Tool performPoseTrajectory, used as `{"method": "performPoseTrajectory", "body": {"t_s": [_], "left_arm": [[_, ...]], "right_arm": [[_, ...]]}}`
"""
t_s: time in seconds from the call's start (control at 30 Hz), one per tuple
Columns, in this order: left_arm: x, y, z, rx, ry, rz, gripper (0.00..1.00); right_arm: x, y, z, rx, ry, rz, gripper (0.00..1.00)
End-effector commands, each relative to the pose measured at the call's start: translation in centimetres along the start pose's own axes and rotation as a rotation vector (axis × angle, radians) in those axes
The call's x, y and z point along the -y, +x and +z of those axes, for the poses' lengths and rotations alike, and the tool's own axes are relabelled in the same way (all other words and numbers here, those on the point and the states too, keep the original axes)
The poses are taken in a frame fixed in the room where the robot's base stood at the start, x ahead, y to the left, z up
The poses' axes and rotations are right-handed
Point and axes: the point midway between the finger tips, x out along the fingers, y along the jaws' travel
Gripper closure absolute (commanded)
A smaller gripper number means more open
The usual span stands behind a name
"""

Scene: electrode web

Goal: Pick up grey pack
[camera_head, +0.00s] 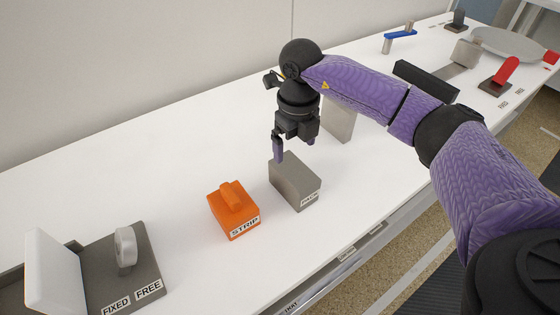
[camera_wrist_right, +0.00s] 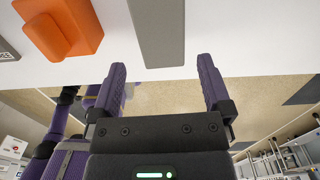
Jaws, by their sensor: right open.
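The grey pack (camera_head: 295,182) is a block labelled PACK, upright on the white table near its front edge. My right gripper (camera_head: 293,148) is open and empty, fingers pointing down, just above and behind the pack in the head view. In the right wrist view, the grey pack (camera_wrist_right: 158,32) lies ahead of the gripper (camera_wrist_right: 161,72), lined up with the gap between the purple fingers. I see no contact. My left gripper is not in view.
An orange block labelled STRIP (camera_head: 233,210) stands just left of the pack. A grey fixture marked FIXED and FREE (camera_head: 138,270) is at the lower left. A light grey plate (camera_head: 339,120) stands behind my right arm. The back left of the table is clear.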

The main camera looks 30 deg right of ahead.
Motion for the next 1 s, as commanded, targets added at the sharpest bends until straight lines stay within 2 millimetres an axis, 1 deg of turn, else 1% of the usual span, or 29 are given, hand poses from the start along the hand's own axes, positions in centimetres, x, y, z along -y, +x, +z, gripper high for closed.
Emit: {"method": "performPoseTrajectory", "body": {"t_s": [0.07, 0.13, 0.23, 0.3, 0.33, 0.43, 0.5, 0.57, 0.63, 0.77, 0.8, 0.87, 0.9, 0.97, 1.0], "left_arm": [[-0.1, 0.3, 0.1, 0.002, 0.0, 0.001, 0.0], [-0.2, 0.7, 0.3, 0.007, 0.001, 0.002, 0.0], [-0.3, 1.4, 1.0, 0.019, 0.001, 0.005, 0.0], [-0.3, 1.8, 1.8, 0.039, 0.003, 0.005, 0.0], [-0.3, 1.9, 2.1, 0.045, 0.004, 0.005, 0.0], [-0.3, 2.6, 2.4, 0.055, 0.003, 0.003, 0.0], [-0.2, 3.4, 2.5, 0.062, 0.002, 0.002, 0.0], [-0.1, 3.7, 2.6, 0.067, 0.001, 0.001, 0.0], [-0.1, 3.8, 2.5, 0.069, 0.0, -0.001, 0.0], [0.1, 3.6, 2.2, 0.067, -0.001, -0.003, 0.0], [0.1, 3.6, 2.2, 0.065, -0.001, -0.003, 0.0], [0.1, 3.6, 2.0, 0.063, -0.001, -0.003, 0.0], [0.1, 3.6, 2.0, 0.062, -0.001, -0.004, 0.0], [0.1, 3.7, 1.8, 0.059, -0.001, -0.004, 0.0], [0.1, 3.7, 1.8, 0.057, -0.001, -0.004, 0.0]], "right_arm": [[0.3, 0.5, -0.1, -0.003, 0.002, -0.014, 0.0], [0.3, 1.6, -0.1, -0.006, 0.002, -0.015, 0.0], [0.3, 3.7, -0.2, -0.008, 0.002, -0.013, 0.0], [0.3, 5.1, -0.1, -0.008, 0.002, -0.013, 0.0], [0.3, 5.5, -0.1, -0.007, 0.001, -0.013, 0.0], [0.2, 7.1, -0.1, -0.007, 0.001, -0.011, 0.0], [0.1, 8.7, -0.1, -0.008, 0.001, -0.011, 0.0], [0.1, 9.7, -0.1, -0.007, 0.001, -0.012, 0.0], [0.2, 10.2, -0.1, -0.004, 0.001, -0.011, 0.0], [0.1, 9.9, -0.1, -0.002, 0.001, -0.011, 0.0], [0.1, 9.9, -0.1, -0.002, 0.001, -0.011, 0.02], [0.1, 9.9, -0.1, -0.002, 0.001, -0.011, 0.15], [0.1, 9.9, -0.1, -0.002, 0.001, -0.011, 0.23], [0.1, 9.8, -0.1, -0.002, 0.001, -0.011, 0.36], [0.1, 9.8, -0.1, -0.002, 0.001, -0.011, 0.44]]}}
